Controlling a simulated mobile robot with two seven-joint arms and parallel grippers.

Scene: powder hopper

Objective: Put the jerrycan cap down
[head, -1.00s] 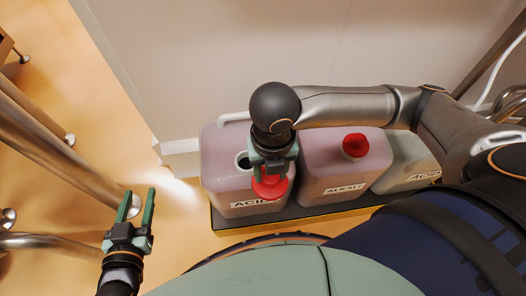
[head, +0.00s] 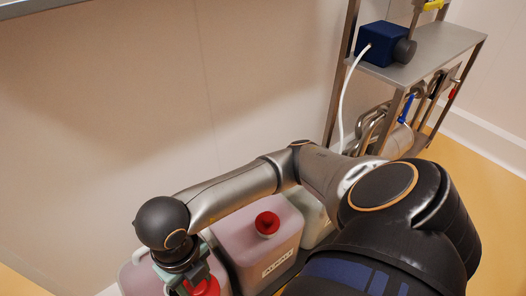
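My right gripper (head: 190,281) is at the bottom left of the head view, its fingers pointing down and shut on a red jerrycan cap (head: 206,288). The frame's lower edge cuts off the cap and the fingertips. The gripper is over the leftmost pinkish jerrycan (head: 139,281), which is mostly cut off or hidden by the gripper; its mouth cannot be seen clearly. My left gripper is out of view.
A pink jerrycan labelled ALKALI (head: 247,238) with its own red cap (head: 267,223) stands beside it. A paler jerrycan (head: 314,219) is partly behind my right arm. A metal shelf (head: 440,50) holds a blue pump-like box (head: 380,44) at upper right. A plain wall stands behind.

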